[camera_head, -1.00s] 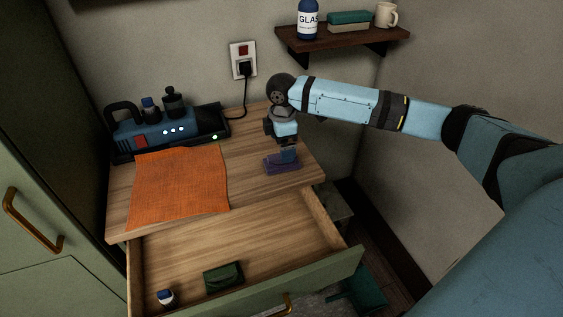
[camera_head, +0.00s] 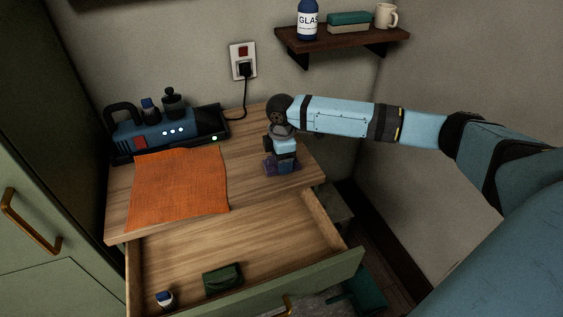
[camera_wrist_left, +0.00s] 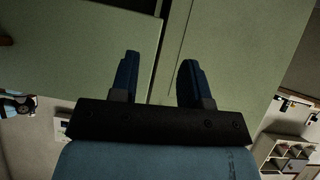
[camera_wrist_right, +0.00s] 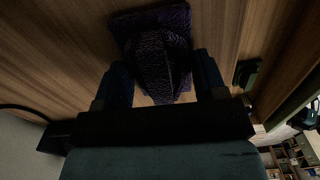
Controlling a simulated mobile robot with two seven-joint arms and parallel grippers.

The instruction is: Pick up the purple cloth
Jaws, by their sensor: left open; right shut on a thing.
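The purple cloth (camera_head: 269,167) lies on the right part of the wooden top, mostly hidden under my right gripper (camera_head: 283,160) in the head view. In the right wrist view the cloth (camera_wrist_right: 158,55) is bunched up between the two fingers of my right gripper (camera_wrist_right: 165,85), with a flat part still spread on the wood beyond. The right gripper is shut on it. My left gripper (camera_wrist_left: 158,75) is open and empty in the left wrist view, in front of green cabinet panels. It is not in the head view.
An orange cloth (camera_head: 180,188) lies left on the top. Behind it stands a blue device (camera_head: 155,135) on a dark tray. Below, an open drawer (camera_head: 240,245) holds a green pouch (camera_head: 222,278) and a small white-and-blue bottle (camera_head: 165,299). A wall shelf (camera_head: 340,37) hangs above the arm.

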